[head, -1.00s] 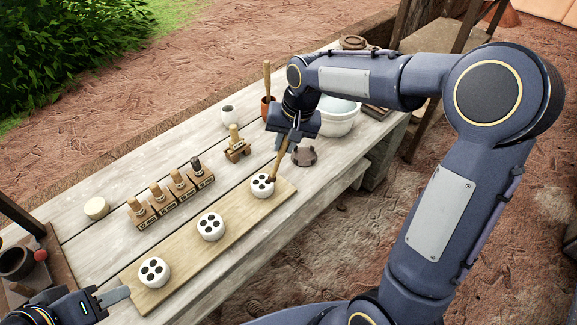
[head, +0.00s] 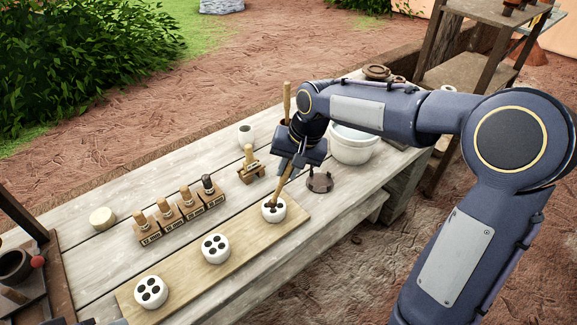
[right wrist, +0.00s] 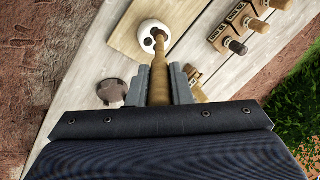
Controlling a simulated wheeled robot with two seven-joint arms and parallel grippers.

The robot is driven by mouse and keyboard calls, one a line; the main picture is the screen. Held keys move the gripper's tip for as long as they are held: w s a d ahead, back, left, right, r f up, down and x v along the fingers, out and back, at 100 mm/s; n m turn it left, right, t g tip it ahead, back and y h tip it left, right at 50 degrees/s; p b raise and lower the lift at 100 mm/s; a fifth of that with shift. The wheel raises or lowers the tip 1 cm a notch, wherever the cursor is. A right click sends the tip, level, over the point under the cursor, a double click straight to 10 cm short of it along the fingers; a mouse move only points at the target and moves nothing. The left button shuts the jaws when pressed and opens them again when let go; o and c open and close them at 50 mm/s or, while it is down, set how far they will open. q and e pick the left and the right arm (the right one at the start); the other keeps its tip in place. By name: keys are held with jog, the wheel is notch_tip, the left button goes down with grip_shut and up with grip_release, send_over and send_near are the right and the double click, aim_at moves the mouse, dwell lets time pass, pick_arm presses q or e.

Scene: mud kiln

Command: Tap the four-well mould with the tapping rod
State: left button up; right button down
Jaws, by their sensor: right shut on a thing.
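My right gripper (head: 292,165) is shut on the wooden tapping rod (right wrist: 158,70). The rod slants down to the white round mould (head: 273,211) at the far end of a wooden board. Its tip is at the mould's top; I cannot tell whether they touch. In the right wrist view this mould (right wrist: 147,33) has dark wells, some hidden by the rod. Two more white moulds with dark wells, a middle one (head: 215,249) and a near one (head: 151,292), stand on the same board.
The board (head: 242,226) lies on a plank table. Left of it stand a row of wooden blocks with handled tools (head: 180,215) and a small wooden stand (head: 250,168). A dark round lid-like piece (head: 320,182) and a white basin (head: 352,146) are near the right arm.

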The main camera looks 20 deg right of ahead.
jog(key=shift+f, duration=0.1)
dwell(0.3)
jog(key=shift+f+b, duration=0.75)
jog(key=shift+f, duration=0.25)
jog(key=shift+s+f, duration=0.15)
jog(key=shift+f, duration=0.05)
